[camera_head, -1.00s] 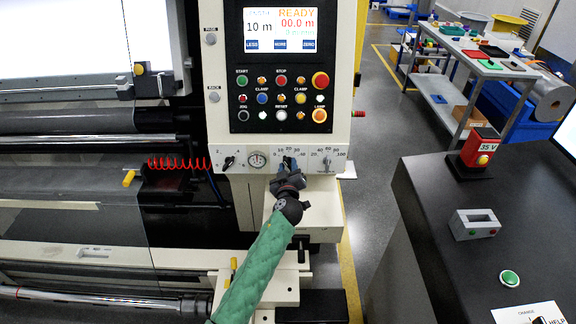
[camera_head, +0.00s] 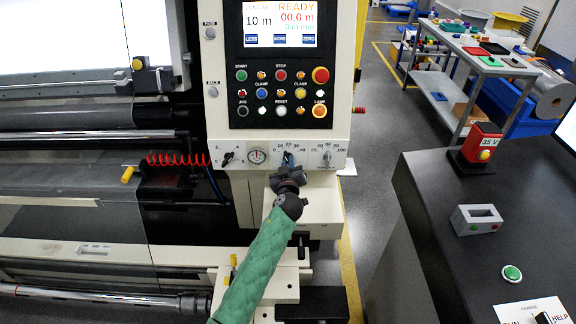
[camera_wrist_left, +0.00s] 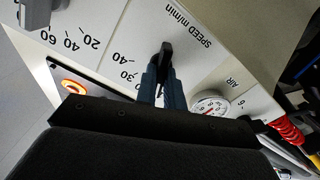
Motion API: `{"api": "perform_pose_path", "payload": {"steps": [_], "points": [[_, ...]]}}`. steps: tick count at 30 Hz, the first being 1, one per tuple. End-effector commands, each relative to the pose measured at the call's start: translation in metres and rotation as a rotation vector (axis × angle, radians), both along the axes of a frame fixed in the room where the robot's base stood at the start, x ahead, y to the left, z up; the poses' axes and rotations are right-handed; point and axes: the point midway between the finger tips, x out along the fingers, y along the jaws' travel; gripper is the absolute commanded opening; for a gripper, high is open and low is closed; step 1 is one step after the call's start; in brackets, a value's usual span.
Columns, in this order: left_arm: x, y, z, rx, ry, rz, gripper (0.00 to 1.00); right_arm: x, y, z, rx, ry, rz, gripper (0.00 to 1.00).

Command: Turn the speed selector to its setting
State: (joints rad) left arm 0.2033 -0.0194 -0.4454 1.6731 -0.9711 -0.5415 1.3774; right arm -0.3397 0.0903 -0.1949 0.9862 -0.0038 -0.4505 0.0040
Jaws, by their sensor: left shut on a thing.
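The speed selector (camera_wrist_left: 166,52) is a small black knob on the white panel. In the left wrist view, the words "SPEED m/min" stand beside it, with scale numbers 30 and 40 near it. My left gripper (camera_wrist_left: 161,88) is shut on this knob, one dark blue finger on each side. In the head view, my left gripper (camera_head: 288,160) reaches up to the dial marked 0 to 40 and covers most of the knob. The exact mark the knob points to cannot be read. My right gripper is not in view.
A round gauge (camera_head: 257,156) sits left of the selector, and another knob (camera_head: 327,157) with a scale to 100 sits right of it. The button panel (camera_head: 281,95) is above. A dark desk (camera_head: 430,230) stands at right, with grey floor between.

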Motion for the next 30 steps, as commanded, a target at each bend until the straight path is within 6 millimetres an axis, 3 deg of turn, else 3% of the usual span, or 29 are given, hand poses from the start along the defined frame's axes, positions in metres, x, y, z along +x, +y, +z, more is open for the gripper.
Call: {"api": "perform_pose_path", "payload": {"steps": [3,10,20,30], "points": [[0.000,0.000,-0.003,0.083,-0.001,0.001,0.00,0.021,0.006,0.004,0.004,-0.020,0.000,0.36],[0.000,-0.001,-0.003,0.296,-0.001,0.001,0.00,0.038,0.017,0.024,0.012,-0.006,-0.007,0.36],[0.000,-0.002,0.000,0.601,-0.001,0.001,0.00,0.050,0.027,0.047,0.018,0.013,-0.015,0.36],[0.000,-0.003,0.000,0.828,0.000,0.000,0.00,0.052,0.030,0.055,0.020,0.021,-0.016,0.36]]}}
